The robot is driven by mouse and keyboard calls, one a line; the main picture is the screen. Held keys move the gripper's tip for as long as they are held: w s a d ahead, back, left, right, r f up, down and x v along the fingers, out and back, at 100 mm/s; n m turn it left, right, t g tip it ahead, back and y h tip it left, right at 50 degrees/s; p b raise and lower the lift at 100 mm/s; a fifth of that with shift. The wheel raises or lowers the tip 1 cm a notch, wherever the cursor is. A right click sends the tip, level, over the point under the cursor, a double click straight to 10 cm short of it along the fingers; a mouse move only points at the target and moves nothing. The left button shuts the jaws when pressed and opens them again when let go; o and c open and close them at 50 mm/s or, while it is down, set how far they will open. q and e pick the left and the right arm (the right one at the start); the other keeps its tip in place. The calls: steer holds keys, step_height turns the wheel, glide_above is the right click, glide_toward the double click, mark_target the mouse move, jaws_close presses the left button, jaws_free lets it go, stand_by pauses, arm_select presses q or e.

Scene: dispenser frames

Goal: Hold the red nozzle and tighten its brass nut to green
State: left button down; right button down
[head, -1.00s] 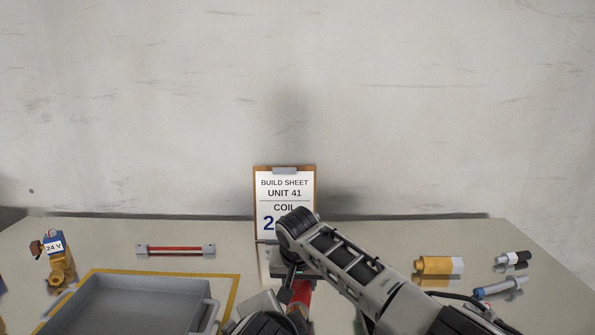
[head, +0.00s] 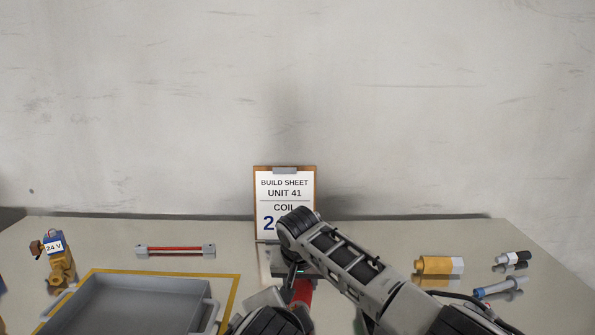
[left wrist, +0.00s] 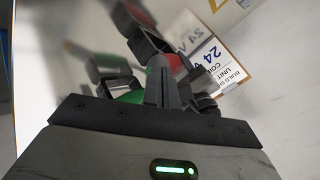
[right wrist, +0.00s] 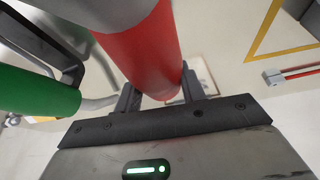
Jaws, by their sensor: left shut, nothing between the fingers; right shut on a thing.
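The red nozzle (head: 302,291) shows as a short red piece at the bottom middle of the head view, partly covered by my arms. In the right wrist view my right gripper (right wrist: 160,94) is shut on the red nozzle (right wrist: 148,50), one finger on each side. In the left wrist view my left gripper (left wrist: 161,64) is shut and empty, its fingertips close in front of a red part (left wrist: 176,65), which looks like the nozzle. I cannot tell whether they touch it. I cannot make out the brass nut or its colour mark in any view.
A clipboard (head: 293,185) stands behind the work spot. A grey tray (head: 135,298) lies front left, near a brass valve (head: 62,275) and a red-rod part (head: 175,250). A brass fitting (head: 436,265) lies right. A green cylinder (right wrist: 38,92) is near the right gripper.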

arm_select(q)
steer(key=shift+w+r, duration=0.2)
steer(key=shift+r, duration=0.2)
steer(key=v, duration=0.6)
steer(key=shift+s+a+f, duration=0.15)
steer(key=shift+a+f, duration=0.15)
steer(key=shift+a, duration=0.1)
stand_by(0.4)
steer(key=w+f+m, duration=0.3)
steer(key=w+m, duration=0.2)
steer(key=m, duration=0.1)
steer(key=shift+f, duration=0.2)
stand_by(0.6)
